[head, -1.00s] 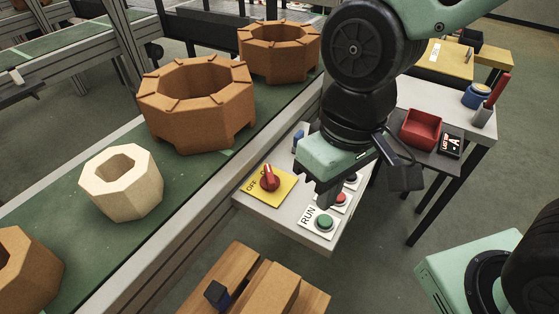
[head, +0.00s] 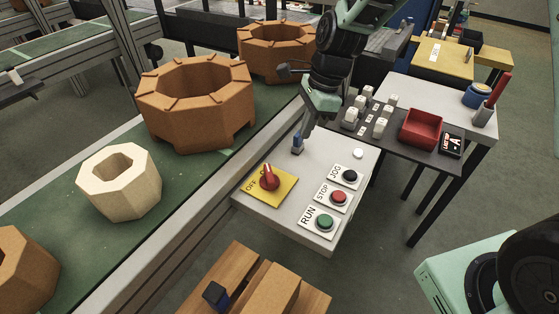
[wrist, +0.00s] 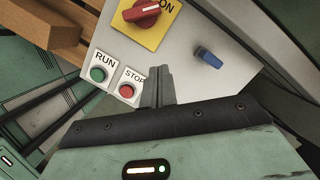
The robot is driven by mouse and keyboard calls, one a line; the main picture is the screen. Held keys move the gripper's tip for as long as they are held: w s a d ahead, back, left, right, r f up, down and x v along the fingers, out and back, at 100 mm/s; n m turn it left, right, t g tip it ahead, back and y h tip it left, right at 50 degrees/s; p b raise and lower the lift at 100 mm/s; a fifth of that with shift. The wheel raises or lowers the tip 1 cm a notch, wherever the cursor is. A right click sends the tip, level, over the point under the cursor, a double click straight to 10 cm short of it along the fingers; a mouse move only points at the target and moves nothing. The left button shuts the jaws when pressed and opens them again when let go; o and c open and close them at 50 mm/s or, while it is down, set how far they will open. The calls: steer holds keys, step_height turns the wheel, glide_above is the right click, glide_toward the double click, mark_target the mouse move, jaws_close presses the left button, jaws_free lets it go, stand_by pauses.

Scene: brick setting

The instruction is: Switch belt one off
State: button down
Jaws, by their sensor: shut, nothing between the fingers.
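The control panel (head: 290,222) is a pale grey box beside the belt. On it a red rotary knob (head: 269,178) sits on a yellow plate marked OFF and ON; in the wrist view the knob (wrist: 142,13) has its handle lying toward the ON label. A blue lever (head: 297,144) stands near the panel's far edge and also shows in the wrist view (wrist: 208,57). My gripper (head: 305,130) is shut and empty, close by the blue lever in the head view. In the wrist view its fingertips (wrist: 158,70) are apart from the lever. No label naming belt one is readable.
Green RUN (head: 325,222), red STOP (head: 338,197) and black JOG (head: 349,175) buttons line the panel's right side, with a white button (head: 358,153) beyond. The green belt (head: 190,175) carries octagonal parts. A red tray (head: 421,129) sits right of the panel.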

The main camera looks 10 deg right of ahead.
glide_toward(275, 175)
steer(key=d+f, duration=0.2)
steer(key=f, duration=0.3)
steer(key=shift+d+p, duration=0.3)
steer(key=shift+d, duration=0.1)
steer(key=a, duration=0.2)
steer(key=shift+a+p, duration=0.25)
steer(key=shift+p, duration=0.15)
steer(key=shift+a, duration=0.75)
